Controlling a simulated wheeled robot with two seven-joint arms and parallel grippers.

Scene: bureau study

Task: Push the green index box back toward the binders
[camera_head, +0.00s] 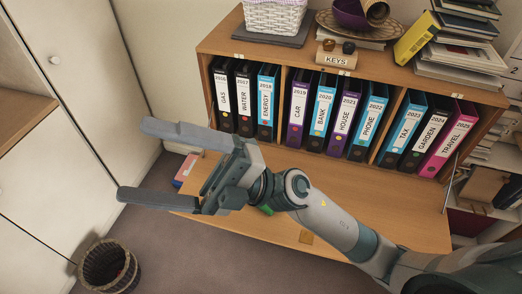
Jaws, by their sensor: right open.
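My right gripper (133,160) is open and empty, its two fingers pointing left, past the left end of the fold-down desk flap (395,215). My right arm comes in from the lower right and crosses over the flap. A small bit of green (267,210) shows under my wrist, apparently the green index box; the rest is hidden by my arm. The binders (325,110) stand upright in a row inside the bureau, behind the flap, in several colours with labelled spines. My left gripper is not in view.
A wicker waste basket (108,268) stands on the floor at the lower left. A red, white and blue item (185,168) lies at the flap's left end.

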